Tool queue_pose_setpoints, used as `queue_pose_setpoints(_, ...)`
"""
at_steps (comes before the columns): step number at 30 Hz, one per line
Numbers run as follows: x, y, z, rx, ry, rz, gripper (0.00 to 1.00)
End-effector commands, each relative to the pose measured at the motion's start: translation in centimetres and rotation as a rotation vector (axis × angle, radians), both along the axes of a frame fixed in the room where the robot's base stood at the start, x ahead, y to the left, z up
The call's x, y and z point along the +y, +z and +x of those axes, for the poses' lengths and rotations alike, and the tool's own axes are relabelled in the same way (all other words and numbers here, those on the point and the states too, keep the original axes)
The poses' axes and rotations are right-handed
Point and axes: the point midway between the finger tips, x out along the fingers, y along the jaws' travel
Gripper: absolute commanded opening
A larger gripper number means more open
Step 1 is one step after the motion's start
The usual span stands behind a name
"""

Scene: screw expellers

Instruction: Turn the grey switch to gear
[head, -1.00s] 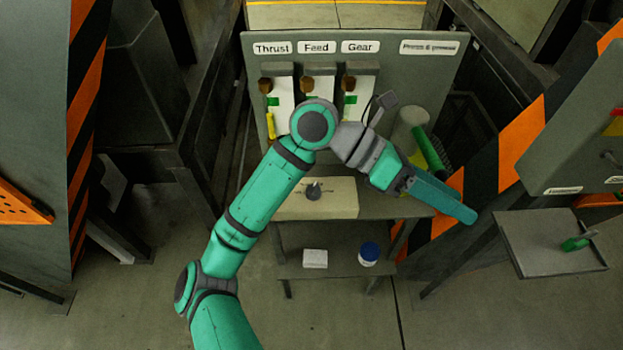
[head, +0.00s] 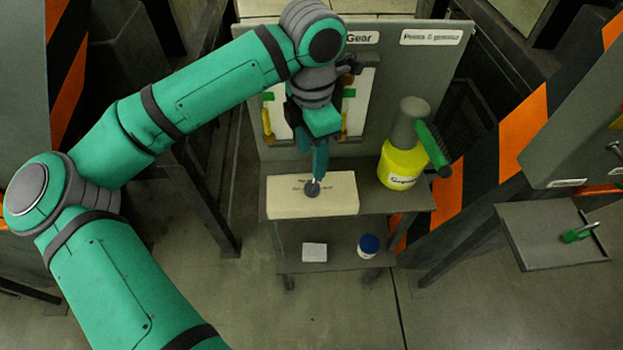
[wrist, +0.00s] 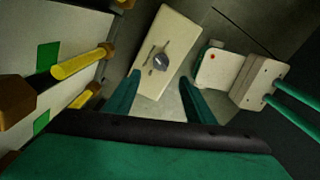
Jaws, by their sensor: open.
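My gripper (head: 319,172) points down just above the switch in the head view and partly covers the block's top. In the wrist view my open gripper (wrist: 160,90) has one finger on each side, with the switch ahead between them. I cannot tell whether a finger touches it. The "Gear" label (head: 358,38) shows on the panel behind.
Yellow levers (wrist: 80,62) are at the left in the wrist view. A white box (head: 314,252) and blue-lidded jar (head: 369,245) are on the lower shelf.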

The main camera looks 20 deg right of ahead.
Motion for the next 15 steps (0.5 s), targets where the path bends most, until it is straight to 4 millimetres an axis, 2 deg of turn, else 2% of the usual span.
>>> queue_pose_setpoints(15,-0.1,-8.3,-0.2,0.007,-0.003,-0.005,0.49)
